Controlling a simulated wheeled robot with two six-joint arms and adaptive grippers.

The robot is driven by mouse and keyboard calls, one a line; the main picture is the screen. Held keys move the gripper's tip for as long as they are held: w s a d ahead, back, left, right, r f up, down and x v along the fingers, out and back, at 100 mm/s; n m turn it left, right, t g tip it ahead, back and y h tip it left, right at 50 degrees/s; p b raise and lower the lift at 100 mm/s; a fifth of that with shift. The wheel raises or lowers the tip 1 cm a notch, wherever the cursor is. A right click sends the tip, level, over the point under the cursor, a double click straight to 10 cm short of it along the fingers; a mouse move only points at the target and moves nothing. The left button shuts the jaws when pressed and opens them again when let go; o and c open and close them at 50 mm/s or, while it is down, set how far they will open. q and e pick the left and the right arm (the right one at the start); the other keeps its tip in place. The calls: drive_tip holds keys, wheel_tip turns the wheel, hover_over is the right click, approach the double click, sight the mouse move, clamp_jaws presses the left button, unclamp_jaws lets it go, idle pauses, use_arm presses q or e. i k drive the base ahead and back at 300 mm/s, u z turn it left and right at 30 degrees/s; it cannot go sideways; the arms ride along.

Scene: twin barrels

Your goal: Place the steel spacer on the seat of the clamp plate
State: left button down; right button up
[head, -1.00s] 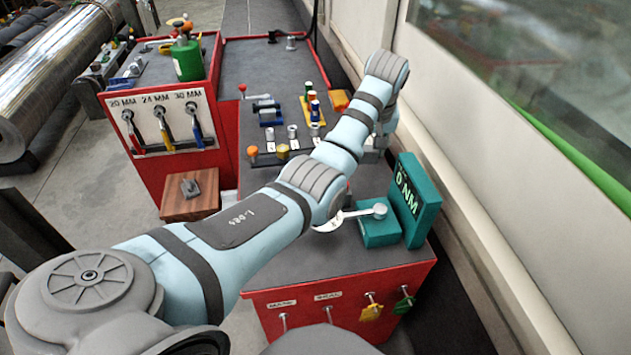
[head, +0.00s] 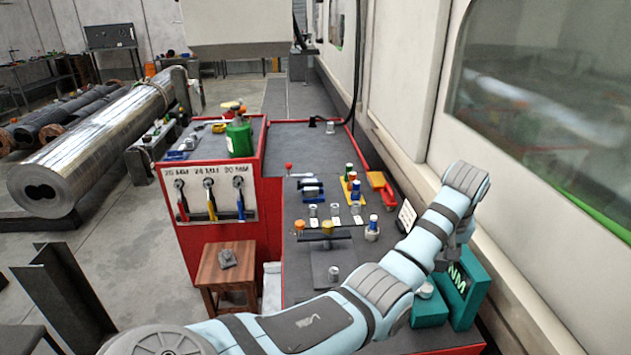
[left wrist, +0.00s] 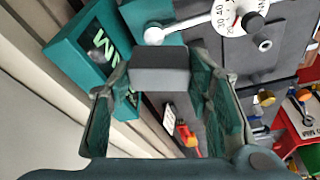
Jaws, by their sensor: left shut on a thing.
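My left gripper (left wrist: 160,75) is shut on a plain grey block (left wrist: 160,70), held between its fingertips in the left wrist view. I cannot tell for sure that this block is the steel spacer. In the head view my left arm crosses the bench, and its gripper is hidden near the teal torque tester (head: 462,290). A dark plate (head: 318,258) with a short round steel post (head: 333,272) lies on the bench; it may be the clamp plate. A dark plate with a post also shows in the left wrist view (left wrist: 264,45). The seat cannot be made out. My right gripper is out of view.
The tester and a white dial (left wrist: 232,14) are close to my left gripper. Several small cylinders stand by white labels (head: 313,223). A wooden stool (head: 225,272) carries a grey part (head: 227,258). A white wall runs along the right. The bench's back half (head: 300,140) is mostly clear.

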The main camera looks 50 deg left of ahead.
sight(330, 262)
drive_tip(key=k, duration=1)
drive_tip(key=u, duration=0.65)
drive_tip(key=i, duration=1.5)
